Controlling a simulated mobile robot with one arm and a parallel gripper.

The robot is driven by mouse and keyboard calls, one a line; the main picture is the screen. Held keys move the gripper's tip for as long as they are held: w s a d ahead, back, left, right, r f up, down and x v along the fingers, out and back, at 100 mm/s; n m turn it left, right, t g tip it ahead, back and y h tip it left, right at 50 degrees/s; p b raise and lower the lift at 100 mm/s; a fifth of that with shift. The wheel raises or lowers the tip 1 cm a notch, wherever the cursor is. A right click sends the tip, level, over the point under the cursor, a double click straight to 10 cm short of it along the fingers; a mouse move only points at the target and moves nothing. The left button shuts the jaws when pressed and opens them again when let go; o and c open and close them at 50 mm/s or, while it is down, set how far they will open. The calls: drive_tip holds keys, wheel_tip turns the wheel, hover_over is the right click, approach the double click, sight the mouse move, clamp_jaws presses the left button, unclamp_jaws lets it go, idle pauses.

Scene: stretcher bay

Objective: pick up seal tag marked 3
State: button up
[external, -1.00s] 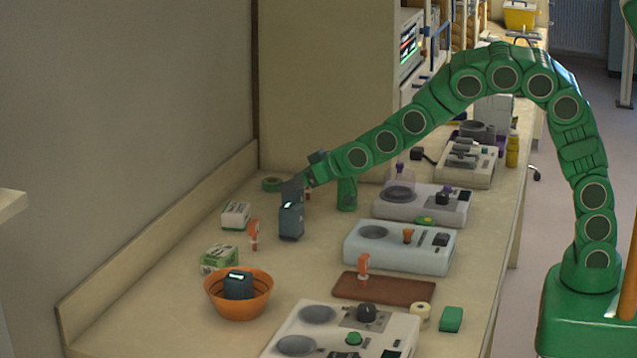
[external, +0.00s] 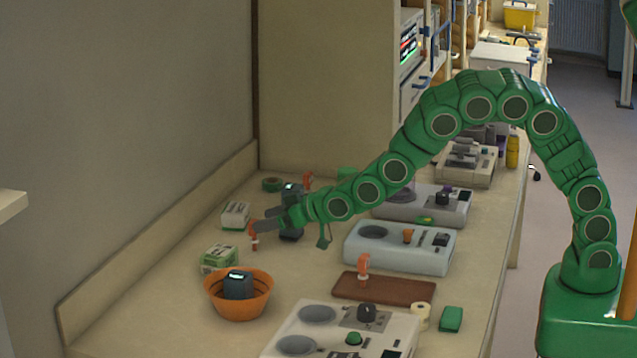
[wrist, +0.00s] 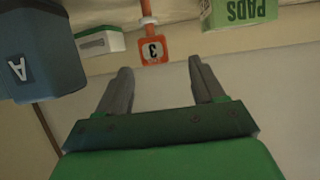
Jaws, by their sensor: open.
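The seal tag marked 3 (wrist: 153,49) is orange with a white label. In the wrist view it lies just beyond and between my open fingertips (wrist: 160,68), with nothing held. In the external view the tag (external: 254,241) stands upright on the counter, its upper part partly covered by my gripper (external: 264,222). I cannot tell whether the fingers touch it. Another orange tag (external: 363,266) stands at the brown mat (external: 400,290), and one more orange piece (external: 308,179) shows behind the dark device; their marks are not readable.
A dark device marked A (wrist: 40,62) stands close beside my gripper. White-and-green boxes (external: 235,214) and a green PADS box (wrist: 238,10) are near the tag. An orange bowl (external: 250,307) holds another dark device. Bench instruments (external: 400,250) line the right.

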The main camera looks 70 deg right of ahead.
sight(254, 236)
drive_tip(key=shift+w+d+f, duration=0.3)
drive_tip(key=shift+w+f, duration=0.45)
drive_tip(key=shift+w, duration=0.2)
drive_tip(key=shift+x, duration=1.5)
drive_tip(key=shift+f, duration=0.15)
drive_tip(key=c, duration=1)
